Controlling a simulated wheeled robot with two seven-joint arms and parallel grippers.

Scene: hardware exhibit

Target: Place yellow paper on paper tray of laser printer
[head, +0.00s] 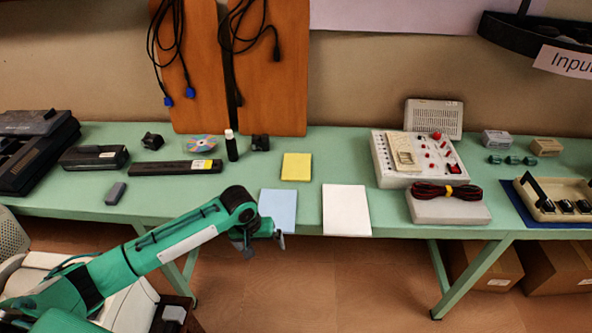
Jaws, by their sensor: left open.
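The yellow paper (297,167) lies flat on the green table, behind a light blue sheet (278,208) and left of a white sheet (346,210). My left gripper (264,246) is open and empty at the table's front edge, in front of the blue sheet. It is apart from the yellow paper. A whitish machine (133,308) at the lower left, partly hidden by my left arm, may be the laser printer. I cannot make out its paper tray. My right gripper is not in view.
On the table (311,139), a black bar-shaped device (175,167), a small bottle (231,146) and dark devices stand left of the paper. A white control panel (420,158) and a grey box with cables (447,208) stand right. Cardboard boxes (556,268) sit underneath.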

